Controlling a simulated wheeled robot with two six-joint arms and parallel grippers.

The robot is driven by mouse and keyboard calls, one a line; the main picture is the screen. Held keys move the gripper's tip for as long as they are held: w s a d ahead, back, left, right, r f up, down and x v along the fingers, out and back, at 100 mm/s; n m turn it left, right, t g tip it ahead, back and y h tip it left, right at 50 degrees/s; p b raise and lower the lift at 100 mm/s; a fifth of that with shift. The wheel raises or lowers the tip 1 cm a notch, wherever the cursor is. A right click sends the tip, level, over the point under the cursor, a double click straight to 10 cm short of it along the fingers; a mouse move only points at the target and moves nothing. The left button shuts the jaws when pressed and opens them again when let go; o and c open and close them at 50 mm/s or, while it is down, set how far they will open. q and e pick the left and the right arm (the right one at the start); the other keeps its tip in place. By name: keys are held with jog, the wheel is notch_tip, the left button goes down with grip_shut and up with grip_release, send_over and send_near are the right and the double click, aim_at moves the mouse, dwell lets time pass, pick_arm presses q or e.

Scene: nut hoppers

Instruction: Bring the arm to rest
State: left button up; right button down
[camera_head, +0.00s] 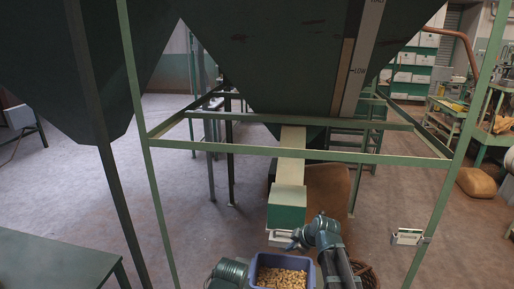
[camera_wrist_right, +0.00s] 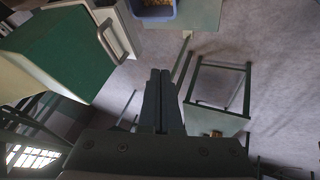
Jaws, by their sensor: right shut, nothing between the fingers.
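My right arm comes up from the bottom of the head view.
A blue tub (camera_head: 252,273) of nuts stands at the bottom, close to my right arm; it also shows in the wrist view (camera_wrist_right: 157,14). Green frame posts (camera_head: 150,190) and rails surround the hopper. A green table (camera_head: 60,262) is at lower left. Open floor (camera_head: 180,215) lies between.

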jog(key=s+a+f+m+g+h, duration=0.1)
jog(key=s+a+m+g, duration=0.1)
jog(key=s, duration=0.6)
jog(key=s+a+f+m+g+h, duration=0.1)
jog(key=s+a+m, duration=0.3)
jog(key=s, duration=0.4)
jog(key=s+a+f+m+g+h, duration=0.1)
jog(key=s+a+m+g+h, duration=0.2)
jog(key=s, duration=0.6)
jog(key=shift+a+f, duration=0.2)
jog(key=shift+f, duration=0.2)
